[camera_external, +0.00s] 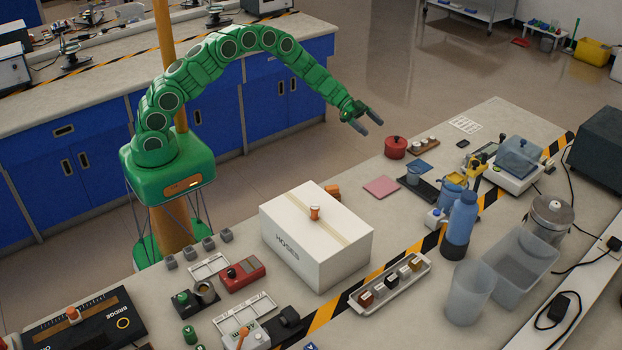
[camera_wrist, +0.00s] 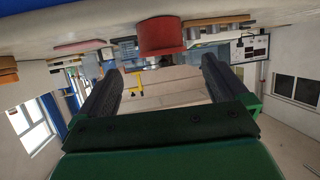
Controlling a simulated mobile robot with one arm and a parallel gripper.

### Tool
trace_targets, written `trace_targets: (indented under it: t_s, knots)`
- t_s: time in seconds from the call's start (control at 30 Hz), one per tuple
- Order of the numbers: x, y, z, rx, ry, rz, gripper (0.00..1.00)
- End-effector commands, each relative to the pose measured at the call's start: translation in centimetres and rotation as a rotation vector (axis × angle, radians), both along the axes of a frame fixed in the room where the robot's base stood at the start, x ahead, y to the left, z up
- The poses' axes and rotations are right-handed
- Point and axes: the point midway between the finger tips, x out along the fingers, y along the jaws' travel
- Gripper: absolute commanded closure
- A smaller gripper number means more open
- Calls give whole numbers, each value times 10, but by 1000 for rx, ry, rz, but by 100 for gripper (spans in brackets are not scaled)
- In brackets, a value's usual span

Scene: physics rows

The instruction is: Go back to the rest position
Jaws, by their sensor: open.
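My gripper (camera_external: 362,119) is at the end of my green arm, raised above the far edge of the lab bench (camera_external: 500,120), left of the red pot (camera_external: 395,147). Its two dark fingers are apart with nothing between them. In the wrist view my gripper (camera_wrist: 162,85) shows both fingers spread, and the picture appears upside down. The red pot (camera_wrist: 161,36) shows beyond the fingertips, apart from them.
A white box labelled HOSES (camera_external: 315,250) with a small orange item (camera_external: 315,212) on top stands on the bench. A pink square (camera_external: 381,187), a blue bottle (camera_external: 459,225) and a grey bin (camera_external: 520,268) are to its right. Open floor lies behind the bench.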

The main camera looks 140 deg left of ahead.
Motion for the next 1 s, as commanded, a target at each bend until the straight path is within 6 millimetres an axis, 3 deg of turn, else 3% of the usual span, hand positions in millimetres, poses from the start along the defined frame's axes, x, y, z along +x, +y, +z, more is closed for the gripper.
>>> trace_targets:
  t_s: [0.2,0.33,0.63,1.0]
  knots:
    - [1,0,1,1,0,1,0]
    - [16,-1,12,19,6,11,0]
    - [95,-15,80,112,46,93,0]
    - [171,-70,153,176,125,197,0]
